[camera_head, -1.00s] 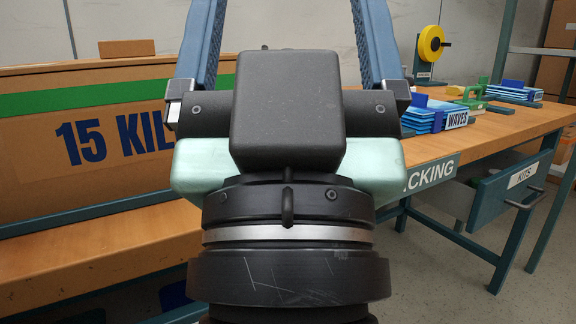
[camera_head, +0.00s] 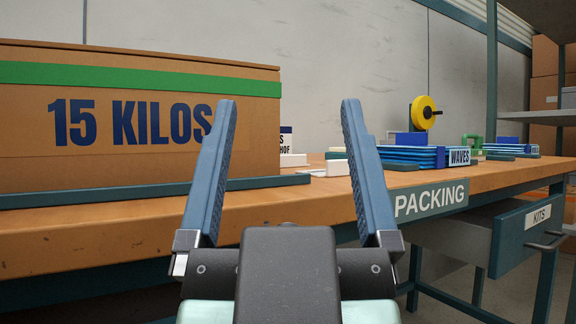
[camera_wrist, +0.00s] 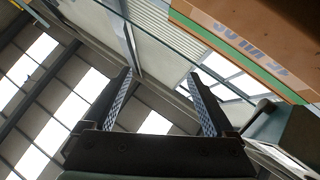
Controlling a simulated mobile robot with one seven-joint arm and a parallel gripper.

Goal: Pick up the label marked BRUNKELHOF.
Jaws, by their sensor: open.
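A small white label (camera_head: 287,140) with dark print stands on the bench just right of the big carton. Only the ends of its lines show, an "S" and "HOF". My left finger and the carton hide the rest, so the full word cannot be read. My gripper (camera_head: 289,108) is open and empty in front of the bench, its two blue ribbed fingers pointing up and spread wide. In the head view the label appears between the fingers, farther back. In the wrist view my gripper (camera_wrist: 160,85) has nothing between its fingers, and no label shows.
The large "15 KILOS" carton (camera_head: 130,163) fills the left of the bench (camera_head: 130,237). White pieces (camera_head: 330,168) lie right of the label. Blue "WAVES" stacks (camera_head: 412,155), a yellow reel (camera_head: 423,112) and an open "KITS" drawer (camera_head: 538,218) are to the right.

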